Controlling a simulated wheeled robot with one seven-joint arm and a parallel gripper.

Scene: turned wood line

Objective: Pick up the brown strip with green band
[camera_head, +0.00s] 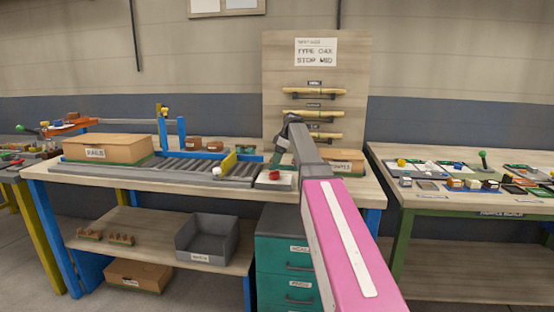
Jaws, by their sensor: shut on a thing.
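Three pale wooden strips lie level on pegs on the upright board. They are the top strip (313,92), the middle strip (325,115) and the bottom strip (325,137). I cannot make out a brown strip with a green band. My arm reaches from the lower right to in front of the board, and its dark far joint is near the left ends of the strips.
The workbench (100,180) carries a cardboard box (108,148), a roller conveyor (190,168) and a blue post. A second box (345,162) stands right of my arm. A green-legged table (430,195) with small parts is at right. A teal drawer unit (283,240) is below the bench.

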